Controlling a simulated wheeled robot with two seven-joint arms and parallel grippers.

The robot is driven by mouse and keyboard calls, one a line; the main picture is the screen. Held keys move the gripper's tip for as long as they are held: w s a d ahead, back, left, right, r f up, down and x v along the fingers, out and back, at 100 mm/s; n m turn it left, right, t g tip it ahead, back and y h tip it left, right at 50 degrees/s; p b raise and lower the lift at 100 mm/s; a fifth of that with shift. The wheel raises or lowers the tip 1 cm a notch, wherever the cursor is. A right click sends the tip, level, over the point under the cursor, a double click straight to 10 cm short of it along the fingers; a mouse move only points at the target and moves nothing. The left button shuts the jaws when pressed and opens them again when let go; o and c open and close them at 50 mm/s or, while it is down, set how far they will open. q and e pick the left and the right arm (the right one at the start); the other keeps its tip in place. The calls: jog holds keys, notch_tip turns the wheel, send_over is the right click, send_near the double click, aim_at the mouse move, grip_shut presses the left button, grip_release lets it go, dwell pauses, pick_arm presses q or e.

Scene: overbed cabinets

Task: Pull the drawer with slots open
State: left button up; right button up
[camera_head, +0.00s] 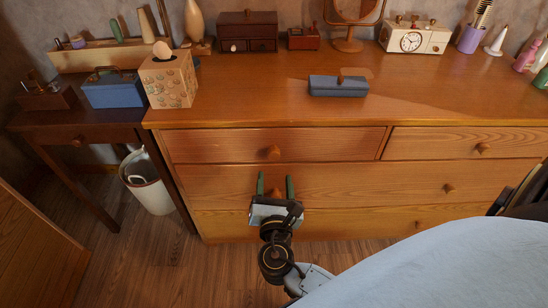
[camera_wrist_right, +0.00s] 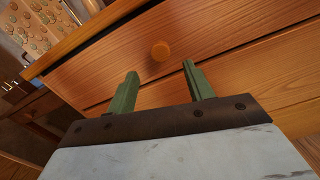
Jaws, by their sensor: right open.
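The wooden dresser's drawers all look shut, and no slots show on their fronts. The top left drawer (camera_head: 215,147) has a round knob (camera_head: 274,152); a round knob (camera_wrist_right: 160,50) also shows beyond my fingertips in the right wrist view. The wide middle drawer (camera_head: 360,182) has a left knob (camera_head: 275,193) and a right knob (camera_head: 449,188). My right gripper (camera_head: 275,184) is open, its green fingers apart in front of the middle drawer. In the head view its left knob appears between them; contact cannot be told. My left gripper is not in view.
A blue-grey box (camera_head: 338,87), a tissue box (camera_head: 168,80) and a clock (camera_head: 411,41) stand on the dresser top. A white bin (camera_head: 148,183) stands at left. A light blue surface (camera_head: 450,270) fills the lower right. Floor is clear at lower left.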

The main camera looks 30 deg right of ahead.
aim_at(274, 156)
jog(key=b+x, duration=0.1)
jog(key=x, duration=0.7)
jog(key=shift+f, duration=0.1)
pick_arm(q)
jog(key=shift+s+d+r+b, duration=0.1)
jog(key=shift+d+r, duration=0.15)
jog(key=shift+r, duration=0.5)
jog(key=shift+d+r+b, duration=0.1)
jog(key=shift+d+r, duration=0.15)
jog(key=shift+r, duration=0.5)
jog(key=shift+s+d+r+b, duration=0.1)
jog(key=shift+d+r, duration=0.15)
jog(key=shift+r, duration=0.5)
pick_arm(e)
jog(key=shift+w+d, duration=0.35)
jog(key=shift+w, duration=0.25)
jog(key=shift+c, duration=0.4)
grip_shut()
